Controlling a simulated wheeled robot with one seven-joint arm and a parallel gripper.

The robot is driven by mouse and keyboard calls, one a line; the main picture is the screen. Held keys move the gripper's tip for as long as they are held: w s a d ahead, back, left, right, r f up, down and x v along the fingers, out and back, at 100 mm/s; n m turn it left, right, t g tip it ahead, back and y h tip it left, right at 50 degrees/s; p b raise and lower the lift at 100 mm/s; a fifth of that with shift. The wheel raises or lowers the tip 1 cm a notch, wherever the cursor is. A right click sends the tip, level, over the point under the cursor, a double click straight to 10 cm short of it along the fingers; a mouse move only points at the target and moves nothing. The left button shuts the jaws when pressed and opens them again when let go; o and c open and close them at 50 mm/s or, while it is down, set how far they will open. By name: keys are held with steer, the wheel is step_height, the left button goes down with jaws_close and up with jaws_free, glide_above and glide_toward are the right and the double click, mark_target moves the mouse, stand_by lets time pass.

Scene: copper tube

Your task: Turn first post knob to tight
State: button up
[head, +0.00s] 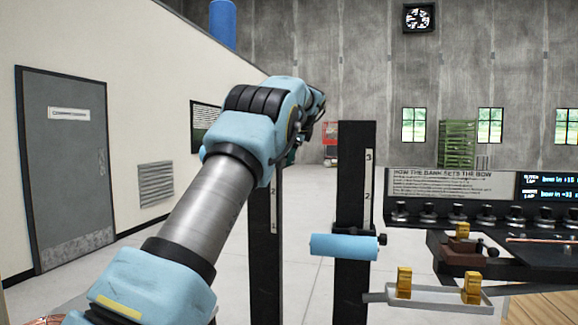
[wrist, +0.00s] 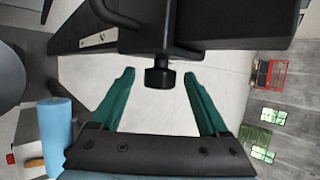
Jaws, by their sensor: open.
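Two dark upright posts stand in the head view, a left one (head: 264,260) partly behind my arm and a right one (head: 352,290), each with a white numbered scale. In the wrist view a black knob (wrist: 160,76) on a short stem sticks out from a dark clamp on a post (wrist: 235,22). My gripper (wrist: 158,72) is open, its teal fingers on either side of the knob with gaps showing; the knob is not gripped. In the head view my arm hides this knob and most of my gripper. The right post carries its own black knob (head: 382,239).
A light-blue roller (head: 343,246) sits on the right post. Below it is a pale tray (head: 440,298) with yellow blocks (head: 404,283). A dark bench with a row of knobs (head: 457,213) stands at the right. Floor left of the posts is clear.

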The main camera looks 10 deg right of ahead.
steer(key=shift+b+v, duration=0.55)
steer(key=shift+v, duration=2.15)
